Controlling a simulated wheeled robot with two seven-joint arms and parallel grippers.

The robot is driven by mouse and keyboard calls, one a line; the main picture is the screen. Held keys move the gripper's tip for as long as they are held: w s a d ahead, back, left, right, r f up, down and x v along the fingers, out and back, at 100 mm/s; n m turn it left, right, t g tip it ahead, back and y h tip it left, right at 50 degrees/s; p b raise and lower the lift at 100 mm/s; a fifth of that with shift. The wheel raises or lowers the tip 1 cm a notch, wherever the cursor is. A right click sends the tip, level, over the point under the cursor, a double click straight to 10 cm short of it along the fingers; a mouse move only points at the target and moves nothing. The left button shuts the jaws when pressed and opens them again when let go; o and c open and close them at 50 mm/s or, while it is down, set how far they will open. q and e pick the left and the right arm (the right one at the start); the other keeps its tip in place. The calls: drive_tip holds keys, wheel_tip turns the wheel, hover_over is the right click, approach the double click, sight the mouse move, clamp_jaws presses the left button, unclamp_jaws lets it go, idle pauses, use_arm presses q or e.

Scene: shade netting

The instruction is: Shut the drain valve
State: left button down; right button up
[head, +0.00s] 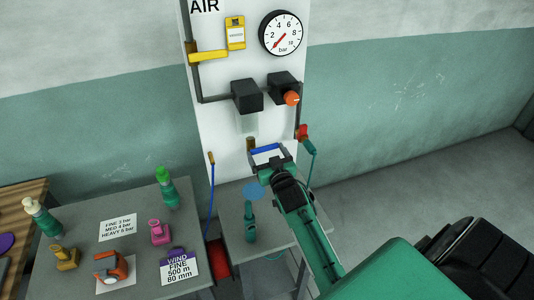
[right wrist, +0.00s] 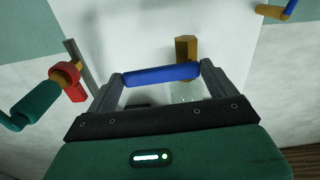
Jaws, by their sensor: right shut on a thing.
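The drain valve shows as a brass body (head: 250,144) low on the white panel, under a clear bowl, with a blue lever (head: 267,149). The lever lies roughly level, pointing right from the body in the head view. My right gripper (head: 270,158) is shut on the blue lever. In the right wrist view the lever (right wrist: 161,75) spans between the two fingertips (right wrist: 162,78), and the brass body (right wrist: 186,49) stands just behind its right end. My left gripper is not in view.
The panel carries a gauge (head: 282,33) with its needle low, an orange knob (head: 291,98), a yellow lever (head: 208,56) and a red coupling (head: 302,131) with a green hose end close right of my gripper. Bottles and tools stand on the grey table (head: 90,225).

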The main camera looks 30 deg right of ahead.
drive_tip(key=shift+f+m, duration=0.2)
drive_tip(key=shift+m, duration=0.2)
drive_tip(key=o, duration=1.2)
drive_tip(key=shift+c, duration=0.2)
drive_tip(key=b+v, duration=0.4)
drive_tip(key=v, duration=0.9)
drive_tip(key=shift+s, duration=0.4)
drive_tip(key=shift+f, duration=0.1)
